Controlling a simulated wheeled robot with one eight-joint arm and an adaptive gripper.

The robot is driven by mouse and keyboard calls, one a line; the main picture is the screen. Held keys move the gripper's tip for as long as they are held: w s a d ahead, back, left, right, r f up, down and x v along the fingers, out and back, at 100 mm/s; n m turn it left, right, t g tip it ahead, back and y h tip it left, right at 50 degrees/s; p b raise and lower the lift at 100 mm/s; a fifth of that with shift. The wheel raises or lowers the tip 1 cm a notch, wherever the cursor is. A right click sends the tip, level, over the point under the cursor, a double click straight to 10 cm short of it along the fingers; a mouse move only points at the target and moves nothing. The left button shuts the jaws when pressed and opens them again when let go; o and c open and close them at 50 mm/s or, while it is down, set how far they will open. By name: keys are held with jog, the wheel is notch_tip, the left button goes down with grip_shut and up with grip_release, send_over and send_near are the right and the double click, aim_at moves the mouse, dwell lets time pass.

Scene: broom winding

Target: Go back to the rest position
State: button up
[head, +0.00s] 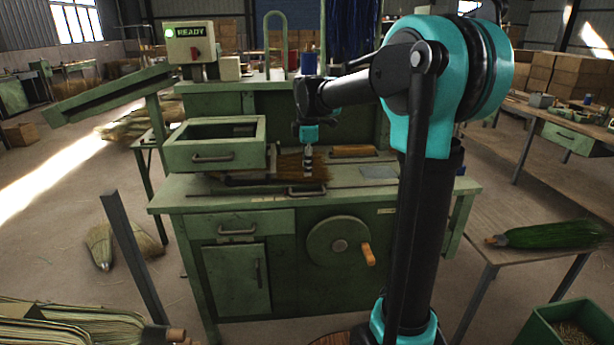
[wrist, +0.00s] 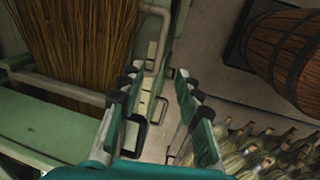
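My gripper (head: 315,170) hangs over the green winding bench (head: 190,203), pointing down beside brown broom bristles (head: 290,166). In the wrist view my gripper (wrist: 156,78) has its two fingers spread apart with nothing visible between the tips. My arm is reached out forward over the bench, bent down at the wrist. In the head view the fingertips are small and partly merge with the bristles.
The bench carries an open drawer tray (head: 190,157), a crank wheel (head: 335,241) with an orange handle and a box reading READY (head: 190,42). A table with a green bundle (head: 550,235) stands right.

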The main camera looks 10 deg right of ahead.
jog(key=shift+s+r, duration=0.1)
jog(key=shift+r, duration=0.45)
jog(key=s+d+f+m+t, duration=0.1)
jog(key=s+d+f+m, duration=0.3)
jog(key=s+f+m, duration=0.5)
jog(key=s+d+f+m+t, duration=0.1)
jog(key=s+d+f+m, duration=0.4)
jog(key=s, duration=1.4)
notch_tip(320, 180, down, 8)
jog(key=m, duration=0.3)
jog(key=shift+s+r+m, duration=0.15)
jog(key=shift+r+m, duration=0.05)
jog(key=shift+m, duration=0.2)
